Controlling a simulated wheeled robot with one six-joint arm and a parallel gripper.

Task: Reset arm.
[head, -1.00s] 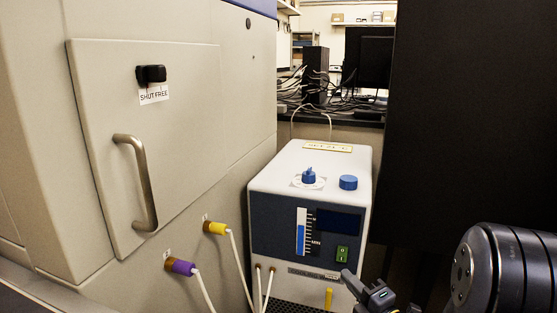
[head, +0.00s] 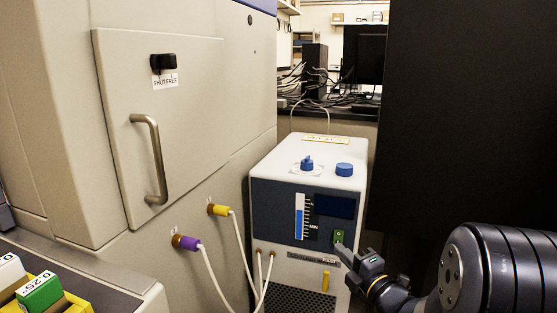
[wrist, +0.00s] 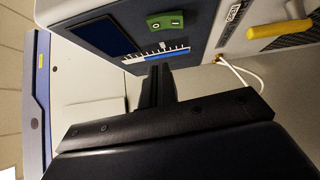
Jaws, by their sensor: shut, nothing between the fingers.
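My gripper (head: 345,250) is shut and empty at the lower right of the head view, its tip close to the green rocker switch (head: 339,237) on the front of the white and dark blue unit. In the wrist view the shut fingers (wrist: 158,85) point toward the unit's front panel, with the green switch (wrist: 165,22) above them and clear of the fingertips there. I cannot tell from the head view whether the tip touches the panel. My dark arm comes in from the right.
The large beige cabinet (head: 60,120) with a closed, handled door (head: 165,110) fills the left. A dark panel (head: 470,110) stands at the right. Yellow and green items (head: 40,292) lie at lower left.

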